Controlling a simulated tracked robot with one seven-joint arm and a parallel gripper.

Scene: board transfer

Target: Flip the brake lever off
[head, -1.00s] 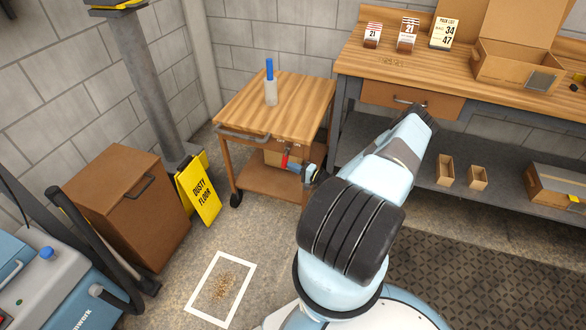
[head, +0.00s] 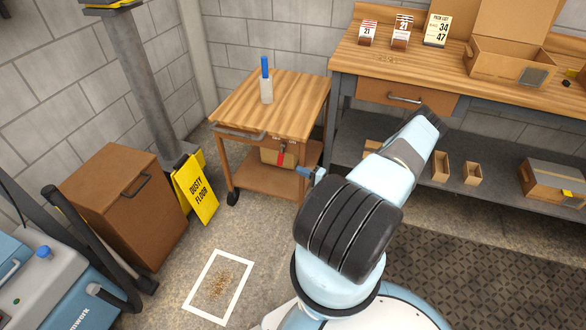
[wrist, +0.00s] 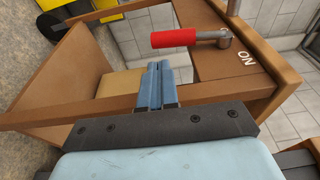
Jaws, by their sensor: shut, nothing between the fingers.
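The brake lever has a red handle (head: 281,159) and hangs down on the front of the wooden cart (head: 268,92). In the wrist view the red handle (wrist: 174,38) runs left from its grey metal pivot (wrist: 224,41). The word ON is printed beside the pivot, and the handle does not point at it. My gripper (head: 302,170) is to the right of the lever in the head view. In the wrist view the blue fingers of my gripper (wrist: 158,68) are together and empty, with a gap between them and the handle.
A cardboard box (head: 268,156) sits on the cart's lower shelf behind the lever. A bottle with a blue top (head: 266,88) stands on the cart. A workbench (head: 372,58) is to the right. A yellow floor sign (head: 196,189) and a brown cabinet (head: 125,205) are to the left.

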